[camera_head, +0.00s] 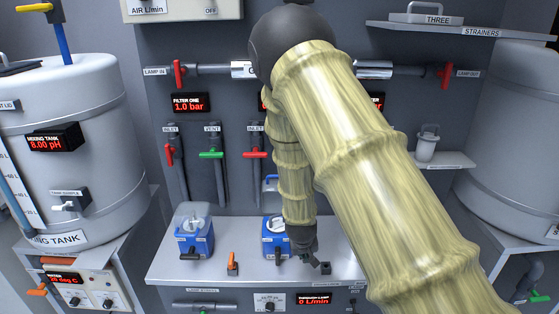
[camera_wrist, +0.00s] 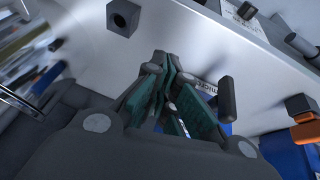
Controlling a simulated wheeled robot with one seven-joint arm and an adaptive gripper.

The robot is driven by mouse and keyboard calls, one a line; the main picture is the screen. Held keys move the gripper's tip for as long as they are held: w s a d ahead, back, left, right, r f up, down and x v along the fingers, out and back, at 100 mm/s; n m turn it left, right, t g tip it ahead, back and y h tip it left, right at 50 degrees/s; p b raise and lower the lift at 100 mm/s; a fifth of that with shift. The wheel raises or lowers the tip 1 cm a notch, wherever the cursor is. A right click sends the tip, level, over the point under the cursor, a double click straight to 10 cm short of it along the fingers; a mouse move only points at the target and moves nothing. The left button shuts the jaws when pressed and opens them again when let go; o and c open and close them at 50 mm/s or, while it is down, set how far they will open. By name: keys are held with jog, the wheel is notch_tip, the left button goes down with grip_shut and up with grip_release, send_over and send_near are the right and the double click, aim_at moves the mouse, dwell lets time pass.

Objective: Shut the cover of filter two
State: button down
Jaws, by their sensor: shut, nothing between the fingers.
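Two blue filter housings stand on the grey bench. The left one (camera_head: 193,238) has a clear cover lying over its top. The right one (camera_head: 274,238), below a label hidden by my arm, shows a white top. My gripper (camera_head: 312,258) is just right of the right housing, low over the bench. In the wrist view my gripper (camera_wrist: 180,95) has its teal-padded fingers together and empty. Close by them are a dark handle (camera_wrist: 227,100) and a bit of blue.
An orange lever (camera_head: 232,263) stands between the housings on the bench, and a small black block (camera_head: 326,268) sits right of my gripper. Inlet and vent valves (camera_head: 211,154) line the wall behind. A strainer (camera_head: 427,142) stands on a small shelf at right.

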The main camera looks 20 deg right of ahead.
jog(key=w+a+r+t+p, duration=0.1)
jog(key=w+r, duration=0.5)
jog(key=r, duration=0.4)
jog(key=w+a+r+m+t+p, duration=0.1)
jog(key=w+a+r, duration=0.1)
jog(key=w+r, duration=0.5)
jog(key=w+a+r+t+p, duration=0.1)
jog(key=w+r, duration=0.3)
jog(key=r, duration=0.8)
jog(key=shift+y, duration=0.4)
jog(key=shift+p+x, duration=1.1)
jog(key=shift+x, duration=3.8)
jog(key=shift+d, duration=0.1)
jog(key=shift+s+f+b, duration=0.1)
jog(key=shift+s+b, duration=0.15)
jog(key=shift+b, duration=0.2)
jog(key=shift+s+b, duration=0.1)
jog(key=shift+b, duration=0.25)
jog(key=shift+s+b, duration=0.25)
jog(key=shift+b, duration=0.05)
jog(key=shift+s+t+b, duration=0.1)
jog(key=shift+t+b, duration=0.2)
